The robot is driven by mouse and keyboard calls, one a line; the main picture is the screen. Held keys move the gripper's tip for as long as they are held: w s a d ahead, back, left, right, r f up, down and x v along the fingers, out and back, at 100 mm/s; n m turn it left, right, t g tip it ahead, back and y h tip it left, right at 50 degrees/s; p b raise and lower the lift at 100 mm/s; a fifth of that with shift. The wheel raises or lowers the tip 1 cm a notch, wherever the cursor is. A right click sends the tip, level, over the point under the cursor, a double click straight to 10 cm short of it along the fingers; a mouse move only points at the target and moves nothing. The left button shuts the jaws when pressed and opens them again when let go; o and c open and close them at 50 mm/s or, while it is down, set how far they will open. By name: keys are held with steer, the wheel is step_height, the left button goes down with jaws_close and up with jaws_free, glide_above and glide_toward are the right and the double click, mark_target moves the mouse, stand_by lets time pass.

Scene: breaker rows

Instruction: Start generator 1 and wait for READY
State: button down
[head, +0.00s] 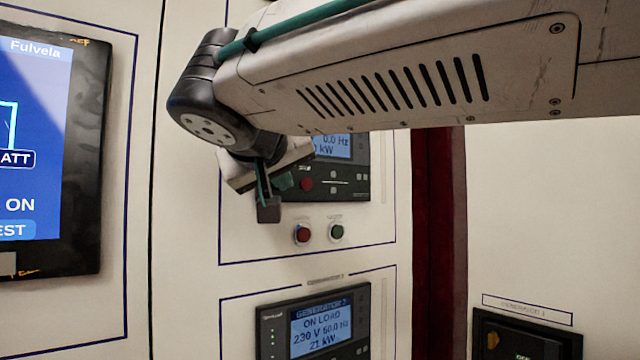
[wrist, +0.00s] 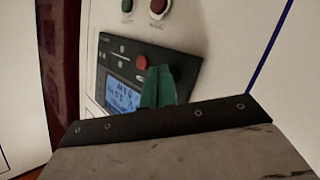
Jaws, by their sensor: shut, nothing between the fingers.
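The upper generator control panel (head: 345,180) is partly hidden behind my arm in the head view. Its blue display (head: 331,146) shows 0.0 Hz and a kW line; the rest is covered. A red button (head: 306,184) sits on the panel's lower left part. My gripper (head: 270,203) is shut and empty at the panel's lower left corner, left of that red button. In the wrist view, which sees the panel (wrist: 187,68) upside down, the green fingers (wrist: 158,78) stand beside the red button (wrist: 141,62). They hide the panel part behind them; contact cannot be told.
Below the panel are a red button (head: 302,234) and a green button (head: 336,232). The Generator 2 panel (head: 318,322) reads ON LOAD, 230 V, 50.0 Hz, 21 kW. A large screen (head: 45,155) is at left, a dark breaker (head: 525,335) at lower right.

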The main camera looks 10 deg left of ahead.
steer(key=shift+w+a, duration=0.25)
steer(key=shift+a, duration=0.05)
stand_by(0.6)
steer(key=shift+s+d, duration=0.1)
stand_by(0.3)
steer(key=shift+s+d, duration=0.4)
steer(key=shift+d, duration=0.1)
steer(key=s+d, duration=0.3)
steer(key=shift+s+d, duration=0.15)
steer(key=shift+d, duration=0.25)
stand_by(0.8)
